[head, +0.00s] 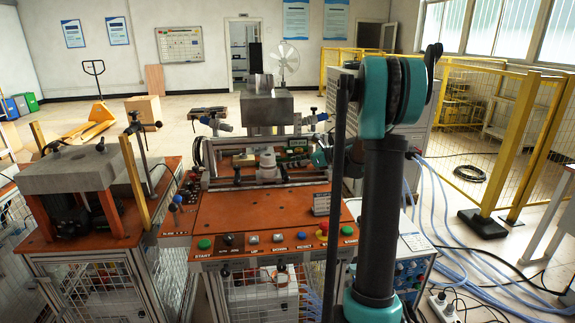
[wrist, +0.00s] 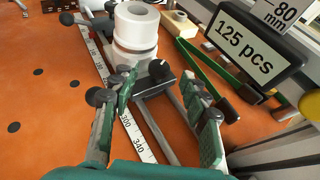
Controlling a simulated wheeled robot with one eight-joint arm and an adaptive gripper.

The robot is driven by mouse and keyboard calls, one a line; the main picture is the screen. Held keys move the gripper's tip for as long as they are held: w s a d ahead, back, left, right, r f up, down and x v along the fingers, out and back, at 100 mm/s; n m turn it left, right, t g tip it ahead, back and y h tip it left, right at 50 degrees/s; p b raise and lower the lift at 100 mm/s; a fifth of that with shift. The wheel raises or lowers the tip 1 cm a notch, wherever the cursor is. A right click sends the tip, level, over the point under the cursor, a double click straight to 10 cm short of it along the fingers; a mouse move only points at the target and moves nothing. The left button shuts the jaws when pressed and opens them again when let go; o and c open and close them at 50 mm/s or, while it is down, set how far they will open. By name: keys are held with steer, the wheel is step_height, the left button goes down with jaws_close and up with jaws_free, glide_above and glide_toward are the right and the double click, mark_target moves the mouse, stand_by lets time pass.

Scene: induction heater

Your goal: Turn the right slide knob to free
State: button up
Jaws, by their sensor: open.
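A black knob with a pale pointer mark (wrist: 159,69) sits on a dark slide block beside the ruler strip (wrist: 128,120) in the wrist view; it looks like the right slide knob. My gripper (wrist: 157,88) is open. Its two green-padded fingers stand on either side below the knob in the picture, with a gap between them. I cannot tell whether either finger touches the knob. In the head view my gripper is mostly hidden by my own arm, at the right end of the slide on the orange worktop (head: 240,209).
A "125 pcs" display (wrist: 250,48) and a green bar (wrist: 215,72) are close on the right. In the head view, a button panel (head: 275,240) lines the front edge. A yellow fence (head: 520,140) stands right.

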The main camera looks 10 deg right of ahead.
steer(key=shift+x, duration=1.55)
jaws_close()
steer(key=shift+w+d+n+g+y, duration=0.1)
steer(key=shift+n+g+y, duration=0.2)
steer(key=shift+n+g, duration=0.25)
steer(key=shift+w+d+n+g+y, duration=0.1)
steer(key=shift+n+g+y, duration=0.2)
steer(key=shift+n+g, duration=0.2)
steer(key=shift+w+n+g+y, duration=0.1)
steer(key=shift+n+g+y, duration=0.5)
steer(key=shift+n+g, duration=0.75)
jaws_free()
